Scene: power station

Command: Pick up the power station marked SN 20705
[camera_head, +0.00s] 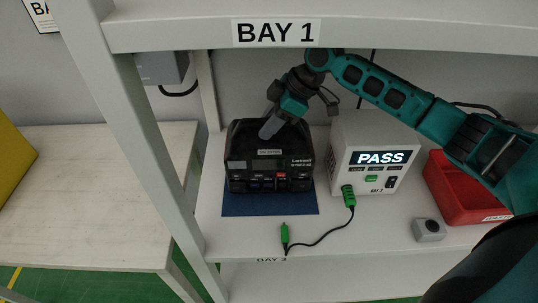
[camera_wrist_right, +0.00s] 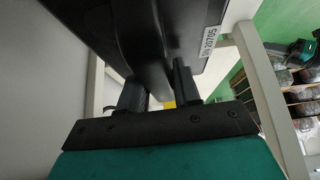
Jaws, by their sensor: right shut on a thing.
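The black power station (camera_head: 269,162) sits on a blue mat (camera_head: 240,207) on the bay shelf in the head view. In the right wrist view its dark body (camera_wrist_right: 180,40) fills the top, with a white label that appears to read SN 20705. My right gripper (camera_head: 272,125) reaches down to its top from behind. The wrist view shows the right gripper's two fingers (camera_wrist_right: 158,90) closed around a dark handle part of the power station. Whether the station is lifted off the mat cannot be told. My left gripper is not in view.
A white tester (camera_head: 344,172) showing PASS stands to the right, its green-plugged cable (camera_head: 318,240) lying in front. A red bin (camera_head: 450,195) and a small grey button box (camera_head: 428,230) are further right. A shelf beam marked BAY 1 (camera_head: 180,32) crosses above; a post (camera_head: 150,150) stands left.

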